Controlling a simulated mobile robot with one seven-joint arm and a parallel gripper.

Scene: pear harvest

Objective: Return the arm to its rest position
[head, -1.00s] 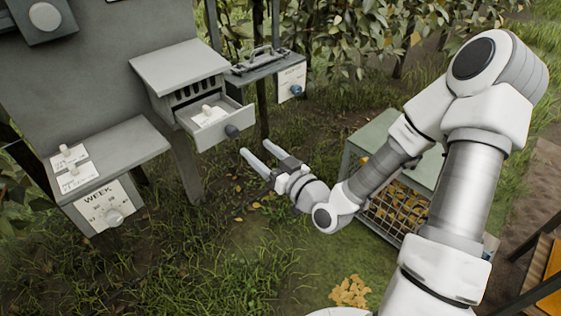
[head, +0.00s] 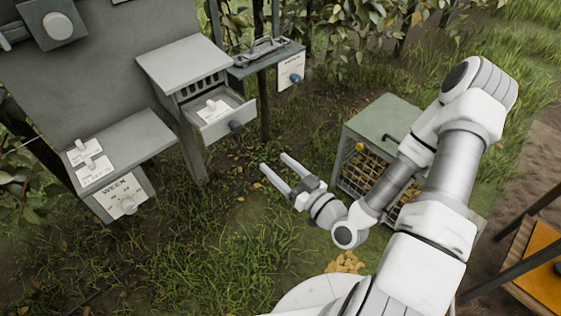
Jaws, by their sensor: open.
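My gripper (head: 272,165) is open and empty, with its two pale fingers spread and pointing up and left over the grass. It is below and right of the open drawer (head: 228,121) in the grey cabinet and apart from it. The arm is bent at the elbow and reaches out from the lower right of the head view.
The open drawer holds a small white item (head: 212,107). A box marked WEEK (head: 122,195) stands at left, and a shelf (head: 262,65) with a blue knob at the back. A green-topped crate (head: 383,122) stands close behind the arm. Grass at lower left is free.

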